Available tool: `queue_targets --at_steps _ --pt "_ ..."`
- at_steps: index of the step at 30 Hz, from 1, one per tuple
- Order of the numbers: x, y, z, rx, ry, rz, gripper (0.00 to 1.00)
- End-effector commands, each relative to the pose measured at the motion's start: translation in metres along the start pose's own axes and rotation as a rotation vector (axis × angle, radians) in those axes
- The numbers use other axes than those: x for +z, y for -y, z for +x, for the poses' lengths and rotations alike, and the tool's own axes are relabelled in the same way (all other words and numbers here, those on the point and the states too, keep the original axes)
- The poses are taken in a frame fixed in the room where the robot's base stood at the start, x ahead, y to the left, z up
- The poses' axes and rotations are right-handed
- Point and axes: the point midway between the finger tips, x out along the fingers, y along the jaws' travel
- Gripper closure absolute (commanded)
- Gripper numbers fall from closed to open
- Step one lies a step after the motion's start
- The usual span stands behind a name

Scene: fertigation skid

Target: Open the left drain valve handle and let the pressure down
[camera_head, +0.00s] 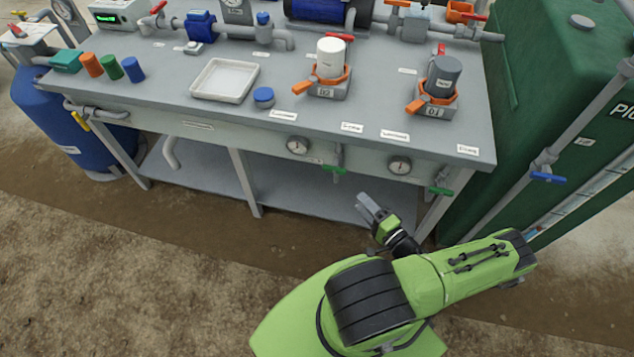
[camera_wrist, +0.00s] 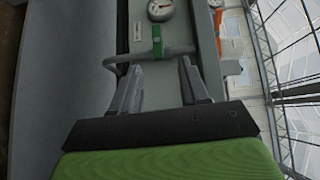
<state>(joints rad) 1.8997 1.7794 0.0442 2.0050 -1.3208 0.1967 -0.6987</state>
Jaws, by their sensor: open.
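The left drain valve has a green handle (camera_head: 334,169) under the front edge of the skid bench, below and right of a round gauge (camera_head: 298,145). My gripper (camera_head: 367,207) is open and empty, in front of the skid, lower and to the right of that handle. In the wrist view a green handle (camera_wrist: 157,42) on a grey pipe lies ahead of my open gripper (camera_wrist: 160,86), roughly in line with the gap between the fingers. It appears to be the left one. The fingers do not seem to touch it.
A second green handle (camera_head: 440,190) and gauge (camera_head: 400,165) sit to the right. Two orange-based filter housings (camera_head: 329,70) (camera_head: 441,78) and a white tray (camera_head: 224,81) stand on the bench. A green tank (camera_head: 560,60) stands close on the right. Bare ground lies in front.

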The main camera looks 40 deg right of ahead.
Motion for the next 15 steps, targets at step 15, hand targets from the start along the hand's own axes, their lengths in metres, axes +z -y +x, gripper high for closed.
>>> queue_targets --at_steps 15 --pt "-0.010 -0.012 0.072 -0.037 -0.095 0.032 0.55"
